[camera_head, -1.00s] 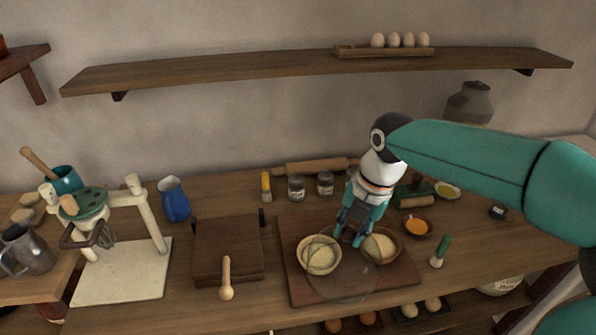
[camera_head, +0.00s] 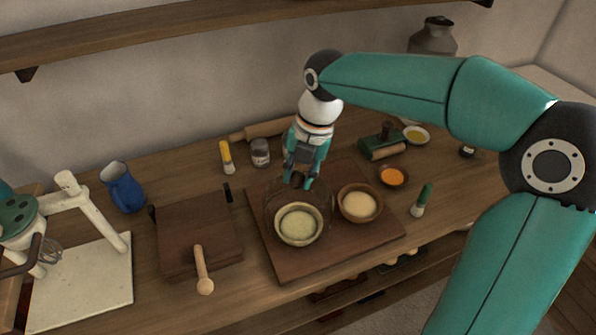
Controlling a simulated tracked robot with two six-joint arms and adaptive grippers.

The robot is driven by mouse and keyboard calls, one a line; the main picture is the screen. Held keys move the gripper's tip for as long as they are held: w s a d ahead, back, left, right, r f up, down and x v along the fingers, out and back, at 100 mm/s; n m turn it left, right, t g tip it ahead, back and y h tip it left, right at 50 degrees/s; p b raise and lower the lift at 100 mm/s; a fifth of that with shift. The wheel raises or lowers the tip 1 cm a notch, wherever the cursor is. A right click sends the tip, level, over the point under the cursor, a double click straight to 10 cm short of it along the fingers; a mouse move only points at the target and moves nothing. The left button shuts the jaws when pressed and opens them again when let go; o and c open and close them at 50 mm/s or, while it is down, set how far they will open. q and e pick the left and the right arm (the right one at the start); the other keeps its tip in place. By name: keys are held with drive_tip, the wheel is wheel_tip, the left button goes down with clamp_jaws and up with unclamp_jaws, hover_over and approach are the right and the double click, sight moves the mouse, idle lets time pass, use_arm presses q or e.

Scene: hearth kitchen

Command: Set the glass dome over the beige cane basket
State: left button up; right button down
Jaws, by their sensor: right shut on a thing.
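My right gripper (camera_head: 300,180) points down over the wooden board and is shut on the top of the glass dome (camera_head: 280,200). The dome is clear and faint, and its outline shows around and above the paler, beige basket (camera_head: 298,238) on the left of the board. I cannot tell whether its rim touches the board or is still held above it. The beige basket holds a pale, cream-coloured filling. A browner basket (camera_head: 360,216) with a similar filling stands beside it on the right, outside the dome. My left gripper is not in view.
The wooden board (camera_head: 300,268) carries both baskets. A green-handled brush (camera_head: 422,198) and an orange bowl (camera_head: 392,177) are on the right. Jars and a rolling pin (camera_head: 268,129) lie behind.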

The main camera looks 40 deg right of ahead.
sight(300, 196)
drive_tip(key=shift+f+b, duration=2.25)
drive_tip(key=shift+f, duration=1)
drive_tip(key=c, duration=0.8)
unclamp_jaws()
drive_tip(key=shift+s, duration=0.1)
